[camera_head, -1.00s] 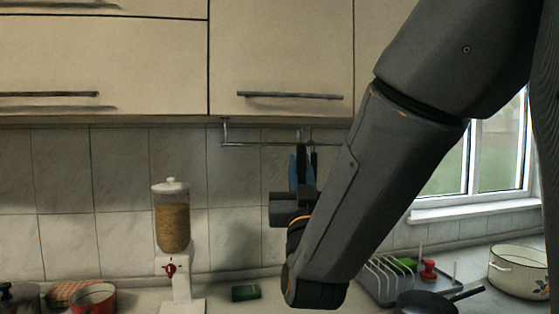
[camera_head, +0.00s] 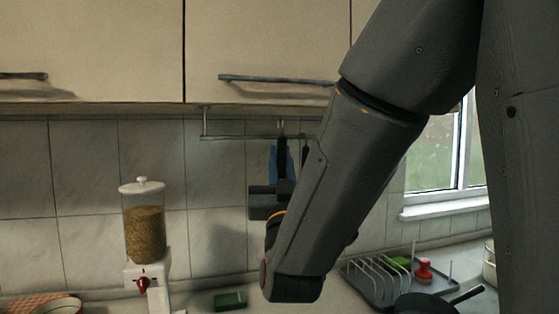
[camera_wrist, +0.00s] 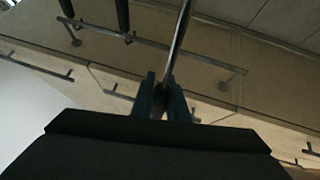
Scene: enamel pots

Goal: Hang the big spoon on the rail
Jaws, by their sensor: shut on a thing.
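My gripper (camera_head: 281,168) points upward below the wall rail, its bluish fingers shut on a thin dark handle, apparently the big spoon's (camera_head: 282,152). In the wrist view, the fingers (camera_wrist: 160,98) clasp the spoon's shaft (camera_wrist: 180,42), which runs up past the top edge. Its far ends are out of view or hidden. The rail (camera_head: 240,137) is a thin metal bar under the cabinets. In the wrist view, the shaft crosses in front of the rail (camera_wrist: 215,61); I cannot tell whether they touch.
Two dark utensils hang from the rail, including one (camera_wrist: 123,14) left of the shaft. Cabinets (camera_head: 265,50) overhang the rail. My arm hides the rail's right part.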

